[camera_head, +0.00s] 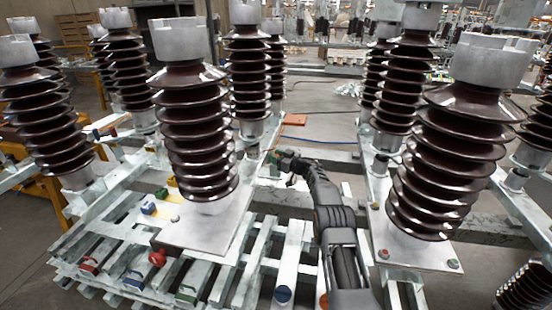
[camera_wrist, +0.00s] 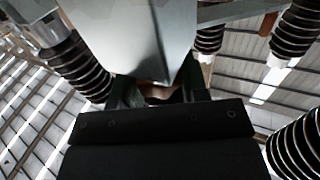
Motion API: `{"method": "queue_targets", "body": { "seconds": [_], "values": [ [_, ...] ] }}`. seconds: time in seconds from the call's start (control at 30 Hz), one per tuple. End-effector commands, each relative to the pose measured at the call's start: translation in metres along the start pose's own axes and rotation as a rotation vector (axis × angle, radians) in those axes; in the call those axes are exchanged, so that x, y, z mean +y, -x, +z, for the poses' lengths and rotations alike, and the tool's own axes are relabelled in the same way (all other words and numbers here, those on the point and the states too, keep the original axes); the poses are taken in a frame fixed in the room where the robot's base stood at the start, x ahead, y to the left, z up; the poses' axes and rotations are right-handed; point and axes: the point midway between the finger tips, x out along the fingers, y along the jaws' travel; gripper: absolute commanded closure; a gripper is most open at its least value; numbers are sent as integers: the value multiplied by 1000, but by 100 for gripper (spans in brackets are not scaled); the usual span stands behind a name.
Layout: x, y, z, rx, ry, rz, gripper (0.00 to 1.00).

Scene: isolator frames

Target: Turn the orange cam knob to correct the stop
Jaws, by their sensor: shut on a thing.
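My gripper (camera_head: 288,164) is at the far end of my arm, low between the two rows of insulators, beside the steel frame. In the wrist view its two dark fingers (camera_wrist: 160,92) close around a small brownish-orange piece, which looks like the orange cam knob (camera_wrist: 158,91). The knob is mostly hidden by the fingers and a grey metal plate (camera_wrist: 135,40) just above. Its angle and the stop cannot be made out. In the head view I cannot pick out the knob at the gripper.
Large brown ribbed insulators stand left (camera_head: 195,130) and right (camera_head: 445,150) of my arm on metal plates. A slatted metal frame with small coloured parts, including a red one (camera_head: 157,258), lies front left. An orange block (camera_head: 295,120) lies behind the gripper.

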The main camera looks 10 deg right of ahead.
Motion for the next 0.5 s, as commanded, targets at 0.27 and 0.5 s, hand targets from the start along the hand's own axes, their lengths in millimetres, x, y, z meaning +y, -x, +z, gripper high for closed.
{"method": "queue_targets", "body": {
  "seconds": [0.27, 0.5],
  "values": [
    [0, 0, 0, 0, 0, -5, 83],
    [0, 0, 0, 0, 0, -4, 48]
  ]
}}
